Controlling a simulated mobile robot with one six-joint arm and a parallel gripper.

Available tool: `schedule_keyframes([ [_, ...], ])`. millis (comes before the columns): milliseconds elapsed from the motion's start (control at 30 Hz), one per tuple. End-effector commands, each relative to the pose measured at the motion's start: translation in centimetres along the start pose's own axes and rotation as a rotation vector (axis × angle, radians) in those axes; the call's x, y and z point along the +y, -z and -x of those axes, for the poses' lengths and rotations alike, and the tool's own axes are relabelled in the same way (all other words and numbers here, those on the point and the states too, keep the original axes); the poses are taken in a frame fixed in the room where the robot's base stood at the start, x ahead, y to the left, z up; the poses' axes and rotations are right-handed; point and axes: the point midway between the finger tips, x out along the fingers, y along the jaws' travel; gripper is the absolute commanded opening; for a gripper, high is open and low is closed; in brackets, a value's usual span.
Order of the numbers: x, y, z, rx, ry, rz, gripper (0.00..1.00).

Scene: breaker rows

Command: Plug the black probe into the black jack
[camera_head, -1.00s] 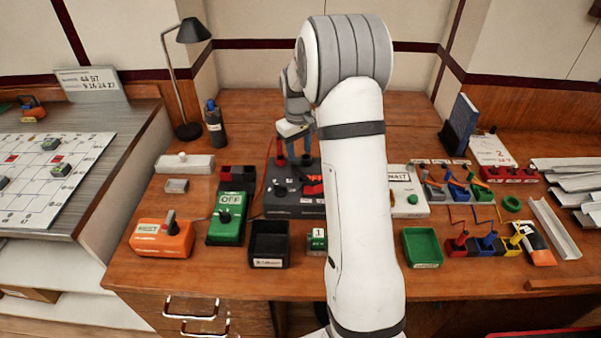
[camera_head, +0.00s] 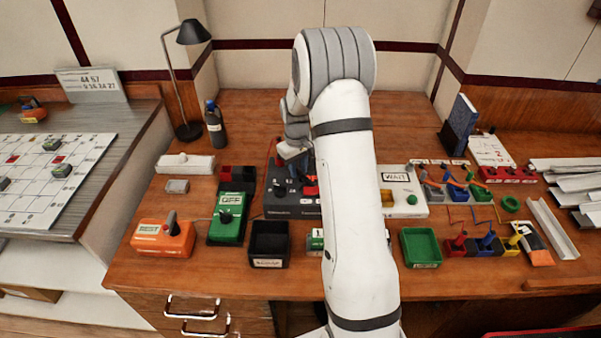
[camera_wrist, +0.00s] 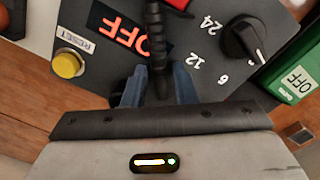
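The dark grey meter (camera_head: 290,207) stands mid-bench, partly behind my arm. In the wrist view its panel (camera_wrist: 205,45) shows a red OFF display, a black dial (camera_wrist: 243,42) and a yellow RESET button (camera_wrist: 67,65). My gripper (camera_wrist: 160,92) is over this panel, with its blue fingers on either side of the black probe (camera_wrist: 157,45), whose ribbed dark body runs between them. It looks shut on the probe. The probe's tip and the black jack cannot be made out.
A green OFF box (camera_head: 227,225), an orange box (camera_head: 163,238) and a black bin (camera_head: 269,240) stand left of my arm. A white WAIT box (camera_head: 410,200) and a green tray (camera_head: 421,248) stand to its right. A dark bottle (camera_head: 215,125) stands near the lamp (camera_head: 180,80).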

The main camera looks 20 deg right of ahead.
Motion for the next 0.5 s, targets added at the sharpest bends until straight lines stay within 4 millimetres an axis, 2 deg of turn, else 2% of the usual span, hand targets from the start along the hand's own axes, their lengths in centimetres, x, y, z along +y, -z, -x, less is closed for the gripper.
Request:
schedule_keyframes([
  [33,0.01,0.00,0.02,0.000,0.000,0.000,0.21],
  [300,0.04,-0.01,0.03,0.000,0.000,-0.001,0.00],
  [500,0.06,-0.01,0.04,0.000,0.000,-0.001,0.00],
])
